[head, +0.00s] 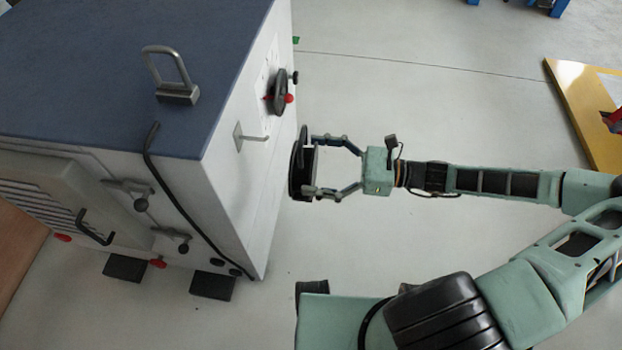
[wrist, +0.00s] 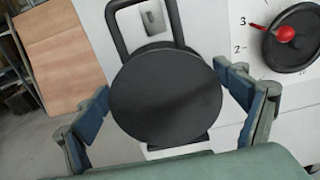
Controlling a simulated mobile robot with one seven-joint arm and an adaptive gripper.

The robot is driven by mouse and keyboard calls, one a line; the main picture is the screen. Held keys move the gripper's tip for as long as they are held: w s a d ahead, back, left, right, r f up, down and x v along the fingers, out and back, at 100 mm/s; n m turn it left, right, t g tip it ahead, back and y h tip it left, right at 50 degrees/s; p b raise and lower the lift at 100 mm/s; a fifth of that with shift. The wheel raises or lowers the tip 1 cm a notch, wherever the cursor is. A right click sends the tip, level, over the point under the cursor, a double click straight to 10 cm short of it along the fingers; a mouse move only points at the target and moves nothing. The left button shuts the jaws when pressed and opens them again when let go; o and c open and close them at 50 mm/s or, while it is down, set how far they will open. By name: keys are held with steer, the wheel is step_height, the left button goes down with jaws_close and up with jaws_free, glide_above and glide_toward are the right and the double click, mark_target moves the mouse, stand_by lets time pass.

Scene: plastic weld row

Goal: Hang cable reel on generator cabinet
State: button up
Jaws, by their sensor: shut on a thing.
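The cable reel (head: 296,172) is a dark round disc with a loop handle. My gripper (head: 312,165) is shut on it, with one finger on each side. The generator cabinet (head: 230,190) is white with a blue top and stands at the left. A light metal hook (head: 250,137) sticks out of its side, up and left of the reel in the head view. In the wrist view the reel (wrist: 165,100) fills the middle with its handle (wrist: 117,25) upward. A grey hook plate (wrist: 152,18) shows through the handle's opening. Whether the handle touches the hook cannot be told.
A dark dial with a red knob (head: 280,95) sits on the cabinet side near the hook. A lifting handle (head: 172,75) stands on the top. A yellow-topped table (head: 585,105) is at the right. The floor behind my arm is clear.

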steer(key=shift+r, duration=0.5)
steer(key=shift+w+a+f+b, duration=0.25)
steer(key=shift+a+b, duration=0.35)
steer(key=shift+a, duration=1.1)
steer(key=shift+w+a+f+b, duration=0.1)
steer(key=shift+a+f+b, duration=0.4)
steer(key=shift+a, duration=1.2)
steer(key=shift+w+a+f+b, duration=0.1)
steer(key=shift+a+b, duration=0.65)
steer(key=shift+a, duration=0.95)
steer(key=shift+f, duration=0.2)
steer(key=shift+a+f, duration=0.1)
steer(key=shift+f, duration=0.05)
